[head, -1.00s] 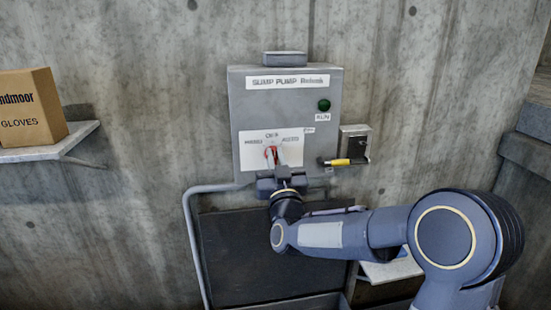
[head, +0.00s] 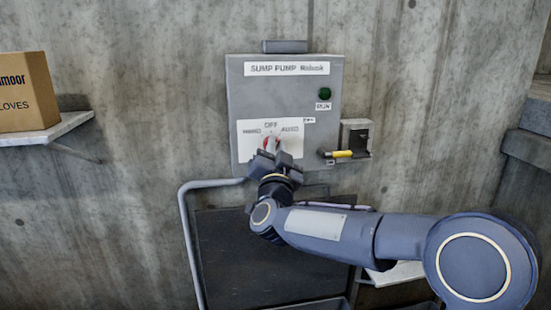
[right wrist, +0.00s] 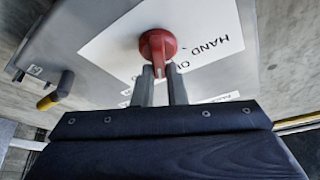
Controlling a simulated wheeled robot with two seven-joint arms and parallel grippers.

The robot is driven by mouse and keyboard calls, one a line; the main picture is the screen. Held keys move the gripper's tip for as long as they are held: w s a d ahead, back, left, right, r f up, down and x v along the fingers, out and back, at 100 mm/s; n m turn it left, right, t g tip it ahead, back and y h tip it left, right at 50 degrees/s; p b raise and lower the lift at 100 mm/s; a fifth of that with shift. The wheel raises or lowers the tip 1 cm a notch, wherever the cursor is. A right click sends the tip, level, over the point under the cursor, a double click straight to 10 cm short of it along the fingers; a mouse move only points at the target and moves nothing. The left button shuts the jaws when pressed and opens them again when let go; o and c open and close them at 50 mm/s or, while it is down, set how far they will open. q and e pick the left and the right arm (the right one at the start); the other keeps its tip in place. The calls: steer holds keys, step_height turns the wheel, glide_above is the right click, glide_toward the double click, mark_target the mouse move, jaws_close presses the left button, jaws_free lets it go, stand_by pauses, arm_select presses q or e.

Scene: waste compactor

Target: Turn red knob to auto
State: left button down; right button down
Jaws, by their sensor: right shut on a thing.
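The red knob (head: 267,143) sits on the white label plate (head: 246,152) of the grey sump pump box (head: 303,95). The plate reads HAND at left, OFF on top and AUTO at right. My right gripper (head: 271,151) is at the knob from below and partly covers it. In the right wrist view, the red knob (right wrist: 158,43) shows with the fingertips of my right gripper (right wrist: 161,72) shut on its lower part, one on each side. The fingers hide part of the lettering, and I cannot tell exactly which word the knob points to. My left gripper is not in view.
A green RUN lamp (head: 325,94) is on the box. A small switch box with a yellow handle (head: 343,154) stands right of it, close to my right arm. A grey pipe (head: 187,230) runs below. A shelf (head: 50,133) with a glove carton (head: 26,92) is at left.

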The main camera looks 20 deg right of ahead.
steer(key=shift+d+m+g+h+b, duration=0.1)
steer(key=shift+m+g+h+b, duration=0.55)
steer(key=shift+m, duration=1.45)
steer(key=shift+g, duration=0.25)
steer(key=c, duration=1.5)
jaws_free()
steer(key=shift+o, duration=0.2)
steer(key=v, duration=0.8)
steer(key=shift+b, duration=0.45)
steer(key=shift+y, duration=0.25)
